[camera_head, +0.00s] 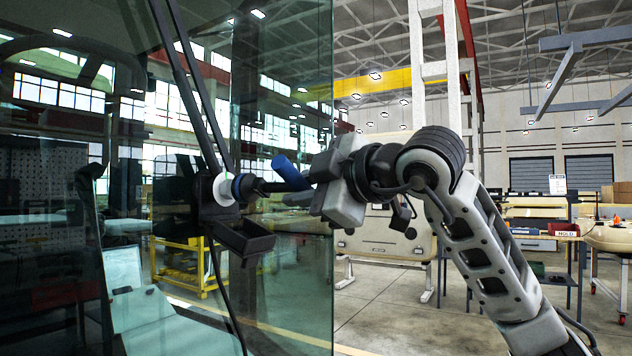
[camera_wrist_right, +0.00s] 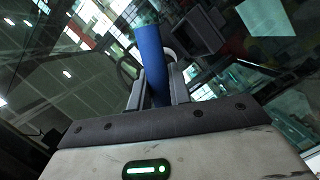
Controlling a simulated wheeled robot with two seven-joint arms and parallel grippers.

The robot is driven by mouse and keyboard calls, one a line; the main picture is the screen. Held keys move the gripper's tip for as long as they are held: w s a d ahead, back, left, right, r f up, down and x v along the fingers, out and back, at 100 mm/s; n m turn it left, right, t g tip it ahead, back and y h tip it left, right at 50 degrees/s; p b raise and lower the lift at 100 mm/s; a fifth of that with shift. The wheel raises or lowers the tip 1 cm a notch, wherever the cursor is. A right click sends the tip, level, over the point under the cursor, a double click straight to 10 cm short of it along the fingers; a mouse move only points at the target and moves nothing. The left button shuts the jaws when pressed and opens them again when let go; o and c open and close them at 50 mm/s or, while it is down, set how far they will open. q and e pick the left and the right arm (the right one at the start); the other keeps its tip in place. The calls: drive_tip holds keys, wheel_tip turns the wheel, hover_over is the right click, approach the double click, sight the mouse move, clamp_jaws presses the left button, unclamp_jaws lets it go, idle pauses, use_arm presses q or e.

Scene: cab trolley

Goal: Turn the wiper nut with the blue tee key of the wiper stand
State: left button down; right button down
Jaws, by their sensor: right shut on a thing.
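The blue tee key (camera_head: 290,172) has a blue crossbar and a dark shaft running left to a blue socket end (camera_head: 243,187). My right gripper (camera_head: 313,186) is shut on the crossbar; in the right wrist view the blue bar (camera_wrist_right: 152,62) stands between the two fingers (camera_wrist_right: 157,88). The socket end is at a white round disc (camera_head: 223,189) at the base of the dark wiper arm (camera_head: 190,85). The wiper nut is hidden there, and I cannot tell how far the socket covers it. My left gripper is not in view.
A large tinted glass pane (camera_head: 290,290) fills the left side, close to the key and my right gripper. A dark open box-like bracket (camera_head: 245,238) sits just below the socket. A pale cab panel (camera_head: 385,240) stands behind my right arm.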

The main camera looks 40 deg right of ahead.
drive_tip(key=shift+w+a, duration=0.2)
drive_tip(key=shift+w, duration=0.2)
drive_tip(key=shift+w+m, duration=0.1)
drive_tip(key=shift+m, duration=0.3)
drive_tip(key=m+g+y, duration=0.1)
drive_tip(key=m, duration=0.3)
drive_tip(key=shift+a+f+m+g+y+b, duration=0.2)
drive_tip(key=shift+m+g+y+b, duration=0.25)
drive_tip(key=shift+m+b, duration=0.35)
drive_tip(key=shift+r+y, duration=0.2)
drive_tip(key=shift+y, duration=0.05)
drive_tip(key=shift+f+m+b, duration=0.1)
drive_tip(key=shift+m+b, duration=0.25)
drive_tip(key=shift+m, duration=0.05)
drive_tip(key=shift+r+m, duration=0.2)
drive_tip(key=shift+m, duration=0.1)
drive_tip(key=shift+d, duration=0.1)
drive_tip(key=shift+d+f, duration=0.1)
